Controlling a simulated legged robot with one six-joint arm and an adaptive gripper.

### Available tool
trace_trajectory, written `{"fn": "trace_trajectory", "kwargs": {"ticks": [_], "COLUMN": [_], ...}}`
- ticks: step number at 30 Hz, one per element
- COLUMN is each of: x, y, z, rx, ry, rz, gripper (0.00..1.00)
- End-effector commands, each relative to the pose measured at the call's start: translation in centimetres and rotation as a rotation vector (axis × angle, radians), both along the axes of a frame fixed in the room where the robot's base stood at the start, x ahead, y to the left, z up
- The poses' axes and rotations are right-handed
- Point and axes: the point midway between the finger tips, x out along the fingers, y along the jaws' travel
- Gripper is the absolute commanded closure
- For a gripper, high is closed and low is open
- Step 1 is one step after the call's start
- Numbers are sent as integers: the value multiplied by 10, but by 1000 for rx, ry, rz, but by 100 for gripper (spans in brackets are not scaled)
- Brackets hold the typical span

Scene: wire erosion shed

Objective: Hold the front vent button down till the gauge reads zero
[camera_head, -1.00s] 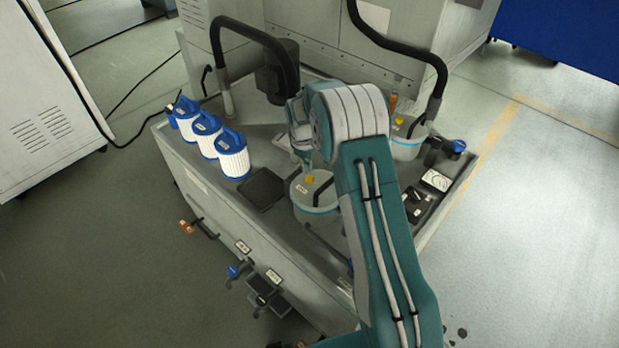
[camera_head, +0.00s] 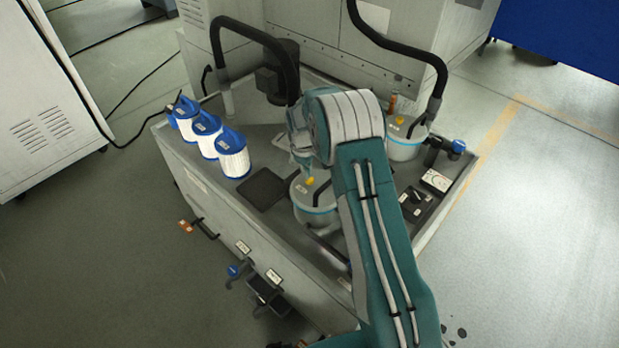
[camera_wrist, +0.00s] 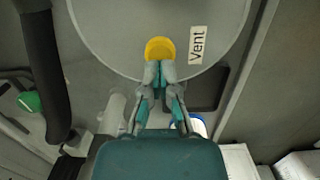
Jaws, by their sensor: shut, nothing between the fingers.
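The front canister (camera_head: 318,216) is a pale pot with a teal band, partly covered by my arm. Its yellow vent button (camera_head: 310,181) is on the lid and also shows in the wrist view (camera_wrist: 160,45), beside a "Vent" label (camera_wrist: 197,45). My gripper (camera_wrist: 160,70) is shut and empty, its fingertips at the button's lower edge in the wrist view. I cannot tell whether they press it. In the head view my gripper (camera_head: 304,165) is just above the button. A white dial gauge (camera_head: 436,180) sits at the bench's right edge; its reading is too small to tell.
A rear canister (camera_head: 405,148) has its own yellow button (camera_head: 399,119). Blue-capped white filters (camera_head: 233,163) stand at the left, and a dark pad (camera_head: 263,189) lies near the front canister. Black hoses (camera_head: 285,65) arch over the bench. A black control box (camera_head: 417,201) is beside the gauge.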

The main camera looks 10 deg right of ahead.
Motion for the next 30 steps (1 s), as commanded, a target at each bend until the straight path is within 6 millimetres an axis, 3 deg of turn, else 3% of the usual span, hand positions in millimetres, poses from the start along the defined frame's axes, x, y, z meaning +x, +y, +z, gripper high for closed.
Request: {"fn": "trace_trajectory", "kwargs": {"ticks": [6, 17, 22, 30], "x": [21, 23, 26, 31], "y": [15, 16, 18, 21], "z": [8, 12, 35, 91], "rx": [0, 0, 0, 0], "ry": [-2, -2, -5, -5], "rz": [2, 1, 1, 1], "gripper": [100, 100, 100, 100]}}
